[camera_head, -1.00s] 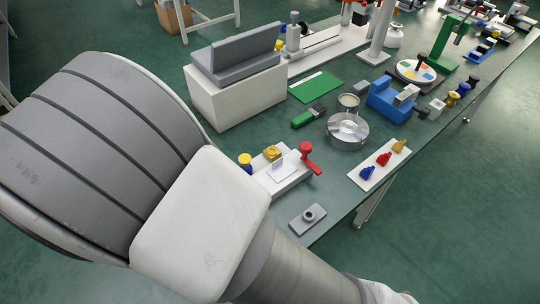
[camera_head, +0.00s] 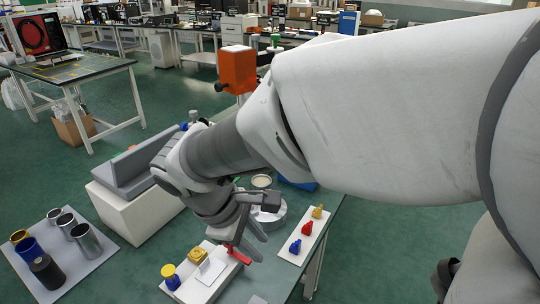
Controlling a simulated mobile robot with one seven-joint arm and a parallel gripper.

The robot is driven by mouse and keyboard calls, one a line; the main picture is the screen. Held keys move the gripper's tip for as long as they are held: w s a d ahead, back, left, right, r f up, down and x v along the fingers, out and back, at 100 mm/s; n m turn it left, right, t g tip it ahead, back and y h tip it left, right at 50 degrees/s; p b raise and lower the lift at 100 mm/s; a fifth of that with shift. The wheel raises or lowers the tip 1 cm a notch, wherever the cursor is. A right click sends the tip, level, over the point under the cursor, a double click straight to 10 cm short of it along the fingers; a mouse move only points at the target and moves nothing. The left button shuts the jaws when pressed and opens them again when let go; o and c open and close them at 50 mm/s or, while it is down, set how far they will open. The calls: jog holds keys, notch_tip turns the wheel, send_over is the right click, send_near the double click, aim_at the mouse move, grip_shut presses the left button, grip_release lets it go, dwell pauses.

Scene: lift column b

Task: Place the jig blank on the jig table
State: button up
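My gripper (camera_head: 247,236) points down beside the red clamp handle (camera_head: 238,254) of a white fixture. Its grey fingers overlap one another in this view, so I cannot tell their gap or whether they touch the handle. The white fixture (camera_head: 203,285), perhaps the jig table, carries a yellow block (camera_head: 197,256), a clear plate (camera_head: 210,269) and a yellow-topped blue knob (camera_head: 169,271). A grey piece (camera_head: 257,300), perhaps the jig blank, shows only as a sliver at the bottom edge. Nothing is visibly held.
A white block (camera_head: 135,215) with a grey angled top stands left of my gripper. A white strip (camera_head: 292,251) with blue, red and yellow pieces lies to the right. A round metal dish (camera_head: 270,217) sits behind my gripper. A tray of cylinders (camera_head: 82,268) lies far left.

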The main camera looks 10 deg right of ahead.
jog(key=s+d+r+m+t+y, duration=0.4)
jog(key=s+d+r+m, duration=0.2)
jog(key=d+m, duration=0.4)
jog(key=shift+s+r+m+y, duration=0.35)
jog(key=shift+r+m, duration=0.25)
jog(key=shift+m, duration=0.8)
jog(key=shift+s, duration=0.1)
